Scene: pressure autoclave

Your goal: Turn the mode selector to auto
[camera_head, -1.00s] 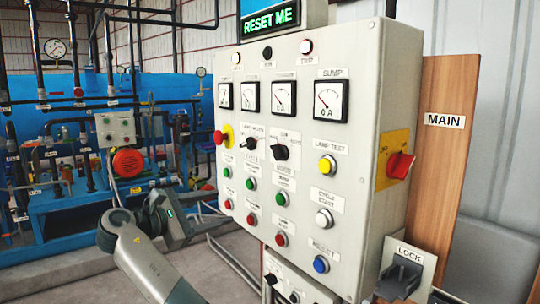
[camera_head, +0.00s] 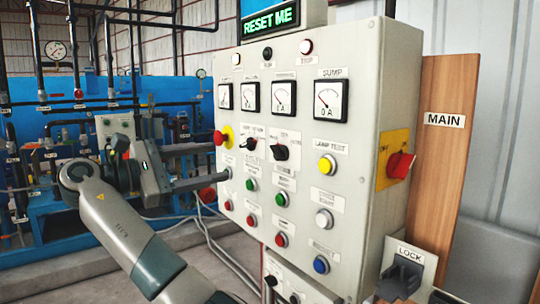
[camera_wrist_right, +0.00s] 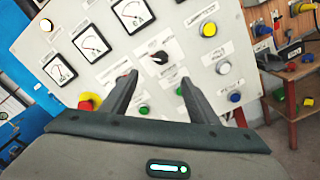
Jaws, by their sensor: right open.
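Two black rotary selectors sit side by side on the grey control panel (camera_head: 345,220): a left one (camera_head: 250,144) and a right one (camera_head: 280,152). Their labels are too small to read surely, so I cannot tell which is the mode selector. In the right wrist view a black selector (camera_wrist_right: 159,57) shows just beyond the gap between my fingertips. My right gripper (camera_head: 228,174) is open and empty, at the panel's left side, below the left selector. Its two fingers also show spread in the right wrist view (camera_wrist_right: 160,77). My left gripper is out of view.
A red emergency knob (camera_head: 219,138) juts out above my right gripper. Green buttons (camera_head: 251,184), red buttons and a yellow lamp-test button (camera_head: 326,165) surround the selectors. A red main switch (camera_head: 400,165) is on the panel's right side. Blue tanks and pipes stand behind at left.

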